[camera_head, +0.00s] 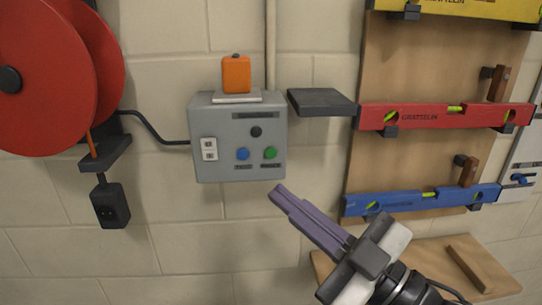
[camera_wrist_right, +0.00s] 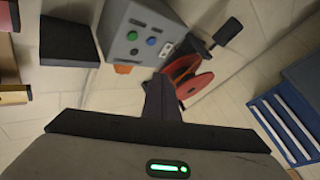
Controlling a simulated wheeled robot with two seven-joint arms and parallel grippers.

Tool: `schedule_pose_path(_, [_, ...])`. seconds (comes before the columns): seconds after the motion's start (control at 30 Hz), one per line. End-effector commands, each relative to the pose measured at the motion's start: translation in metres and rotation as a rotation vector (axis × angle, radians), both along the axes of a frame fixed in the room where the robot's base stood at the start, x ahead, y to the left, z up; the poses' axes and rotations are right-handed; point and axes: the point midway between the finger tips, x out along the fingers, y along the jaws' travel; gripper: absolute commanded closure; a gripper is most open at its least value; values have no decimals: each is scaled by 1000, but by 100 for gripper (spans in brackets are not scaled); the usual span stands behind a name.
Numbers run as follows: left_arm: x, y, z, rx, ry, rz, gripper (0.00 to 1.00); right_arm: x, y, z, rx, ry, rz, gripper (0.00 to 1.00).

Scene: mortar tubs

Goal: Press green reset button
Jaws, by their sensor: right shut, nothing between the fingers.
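The green button (camera_head: 270,153) is on the front of a grey control box (camera_head: 215,120) on the wall, right of a blue button (camera_head: 242,154) and below a dark round knob (camera_head: 257,131). In the right wrist view the green button (camera_wrist_right: 151,41) also shows on the box. My right gripper (camera_head: 277,193) is shut and empty, its purple fingers pointing up and left. In the head view its tips are just below the box's lower right corner, apart from the button. My left gripper is not in view.
A black shelf (camera_head: 322,102) juts out right of the box. Red (camera_head: 440,115) and blue (camera_head: 415,202) spirit levels hang on a wooden board. An orange object (camera_head: 236,75) sits on the box. A red reel (camera_head: 50,80) is at left.

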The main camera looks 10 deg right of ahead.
Motion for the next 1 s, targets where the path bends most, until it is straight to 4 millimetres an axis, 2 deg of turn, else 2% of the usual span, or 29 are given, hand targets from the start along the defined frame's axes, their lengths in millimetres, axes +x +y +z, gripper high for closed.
schedule_pose_path(0.13, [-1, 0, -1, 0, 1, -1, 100, -4, 2, 8, -4, -25, 13, 100])
schedule_pose_path(0.57, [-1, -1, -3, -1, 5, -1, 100, 2, 2, 8, -4, -24, 12, 100])
schedule_pose_path(1.0, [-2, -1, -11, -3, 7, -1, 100, 60, 2, 8, -5, -26, 10, 100])
